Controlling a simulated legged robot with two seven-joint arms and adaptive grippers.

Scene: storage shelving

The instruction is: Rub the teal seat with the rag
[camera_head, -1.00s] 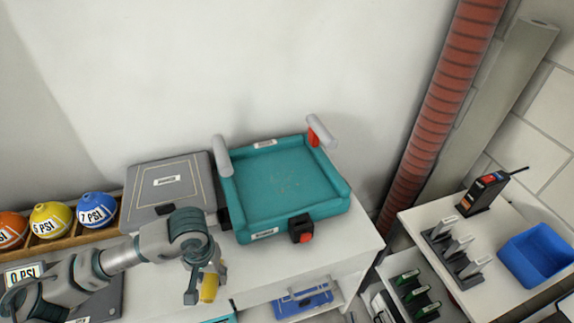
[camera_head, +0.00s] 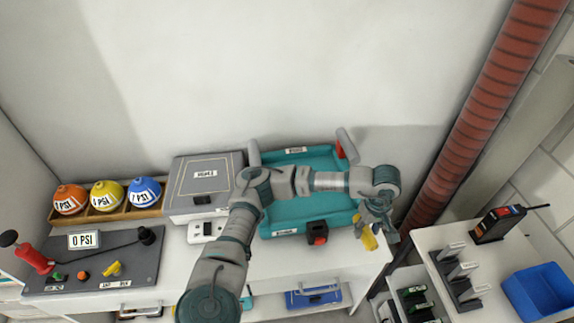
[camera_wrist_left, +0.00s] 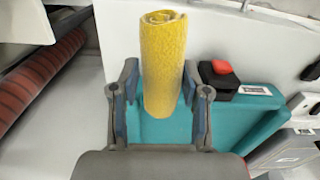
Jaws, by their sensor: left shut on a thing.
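The teal seat (camera_head: 300,214) sits on the white bench, with a grey handle at each far corner and a black and red latch (camera_head: 317,232) at its front. My left arm reaches across it. My left gripper (camera_head: 371,230) is at the seat's front right corner, shut on the rolled yellow rag (camera_head: 368,239). In the left wrist view the rag (camera_wrist_left: 163,62) stands between the two fingers (camera_wrist_left: 160,112), with the teal seat (camera_wrist_left: 227,120) behind it. I cannot tell whether the rag touches the seat. My right gripper is not in view.
A grey case (camera_head: 203,184) stands left of the seat. Farther left are several coloured balls in a wooden rack (camera_head: 128,213) and a control panel (camera_head: 95,268). At right, a white table holds a blue bin (camera_head: 540,292) and a radio (camera_head: 490,228). A red ribbed pipe (camera_head: 487,95) rises behind.

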